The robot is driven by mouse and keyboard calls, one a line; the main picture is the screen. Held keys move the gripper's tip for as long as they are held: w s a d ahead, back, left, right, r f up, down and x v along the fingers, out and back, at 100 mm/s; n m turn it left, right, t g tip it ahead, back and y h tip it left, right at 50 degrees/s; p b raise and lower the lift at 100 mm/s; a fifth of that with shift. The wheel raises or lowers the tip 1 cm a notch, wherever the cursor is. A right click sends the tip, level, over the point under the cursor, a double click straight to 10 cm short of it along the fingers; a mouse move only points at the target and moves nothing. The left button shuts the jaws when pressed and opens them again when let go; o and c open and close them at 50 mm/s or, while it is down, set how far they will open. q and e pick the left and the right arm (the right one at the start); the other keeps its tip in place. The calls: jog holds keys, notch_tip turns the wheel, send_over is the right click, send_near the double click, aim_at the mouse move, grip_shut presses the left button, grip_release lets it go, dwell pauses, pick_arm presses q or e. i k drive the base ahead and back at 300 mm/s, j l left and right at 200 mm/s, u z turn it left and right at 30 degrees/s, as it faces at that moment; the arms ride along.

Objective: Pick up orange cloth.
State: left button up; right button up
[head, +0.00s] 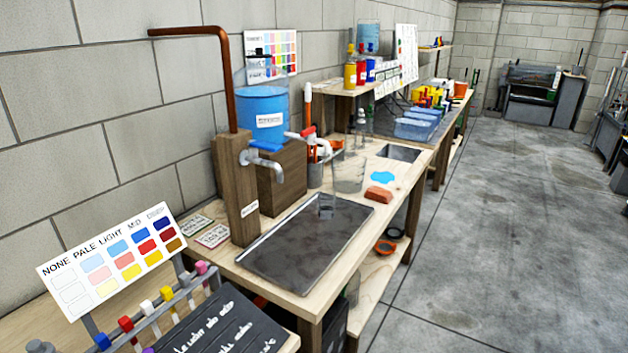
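A small orange-red folded piece (379,194), which looks like the orange cloth, lies flat on the wooden bench (408,183). It is near the bench's right edge, just beyond the far right corner of a dark metal tray (305,240). A flat light-blue patch (383,178) lies just behind it. Nothing covers the cloth. Neither of my grippers shows in the head view.
A clear beaker (349,172) stands left of the cloth. A wooden post with a tap (236,190) and a blue water container (263,113) stand by the wall. A colour chart (115,258) is at front left. The concrete floor (500,230) at right is clear.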

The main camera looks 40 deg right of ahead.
aim_at(375, 194)
jog(key=z, duration=1.55)
jog(key=i+l+u, duration=0.1)
jog(key=u, duration=0.7)
jog(key=i+l+u, duration=0.15)
jog(key=l, duration=0.2)
jog(key=i+l+u, duration=0.35)
jog(key=l, duration=0.4)
jog(key=i+l+u, duration=0.15)
jog(key=l, duration=0.25)
jog(key=i+l+u, duration=0.15)
jog(key=l, duration=0.3)
